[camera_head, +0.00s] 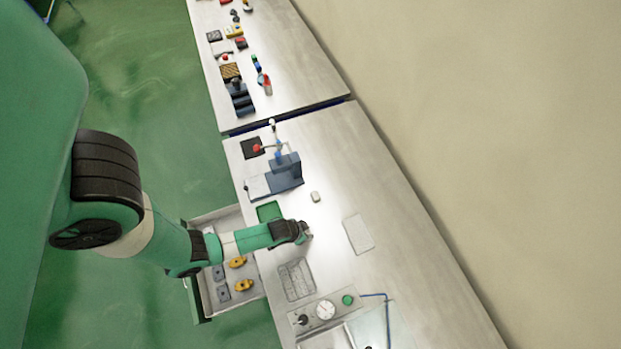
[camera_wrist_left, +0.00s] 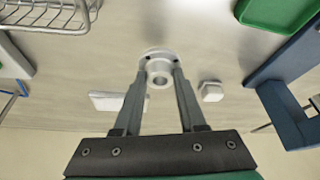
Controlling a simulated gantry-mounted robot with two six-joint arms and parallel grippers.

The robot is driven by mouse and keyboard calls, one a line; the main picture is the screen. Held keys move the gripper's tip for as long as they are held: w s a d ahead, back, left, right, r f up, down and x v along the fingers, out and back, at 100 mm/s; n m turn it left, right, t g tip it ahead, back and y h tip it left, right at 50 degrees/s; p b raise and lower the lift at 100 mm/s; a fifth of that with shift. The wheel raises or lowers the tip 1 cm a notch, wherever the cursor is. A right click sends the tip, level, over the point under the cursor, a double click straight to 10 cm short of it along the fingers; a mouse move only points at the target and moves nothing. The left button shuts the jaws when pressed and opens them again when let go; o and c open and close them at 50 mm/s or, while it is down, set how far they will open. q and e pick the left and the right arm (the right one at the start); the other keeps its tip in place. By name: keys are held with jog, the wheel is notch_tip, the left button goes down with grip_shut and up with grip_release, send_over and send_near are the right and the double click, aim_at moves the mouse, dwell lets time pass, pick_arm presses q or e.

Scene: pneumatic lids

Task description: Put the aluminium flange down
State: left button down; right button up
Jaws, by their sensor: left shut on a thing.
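The aluminium flange (camera_wrist_left: 159,68) is a pale grey round part with a central bore. In the left wrist view it sits between the fingertips of my left gripper (camera_wrist_left: 160,82), which is shut on it. In the head view my left gripper (camera_head: 304,232) is over the near middle of the steel bench (camera_head: 330,265), and the flange is mostly hidden by it. I cannot tell whether the flange touches the bench. My right gripper is not in view.
A green tray (camera_head: 269,211) lies left of the gripper, with a blue-grey press (camera_head: 284,172) behind it. A wire basket (camera_head: 296,279) and a gauge panel (camera_head: 325,310) lie in front. A small white block (camera_head: 315,197) and a white pad (camera_head: 358,233) lie nearby. An open drawer (camera_head: 205,220) juts out left.

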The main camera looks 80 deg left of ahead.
pick_arm(q)
jog(key=b+x, duration=0.3)
jog(key=x, duration=0.1)
jog(key=shift+s+d+f+b, duration=0.15)
jog(key=shift+s+b, duration=0.15)
jog(key=shift+b, duration=0.1)
jog(key=shift+s+f, duration=0.1)
jog(key=shift+s, duration=0.05)
jog(key=shift+c, duration=2.4)
grip_release()
jog(key=p+v, duration=0.4)
jog(key=v, duration=0.8)
jog(key=shift+r+p, duration=0.25)
jog(key=shift+p, duration=0.15)
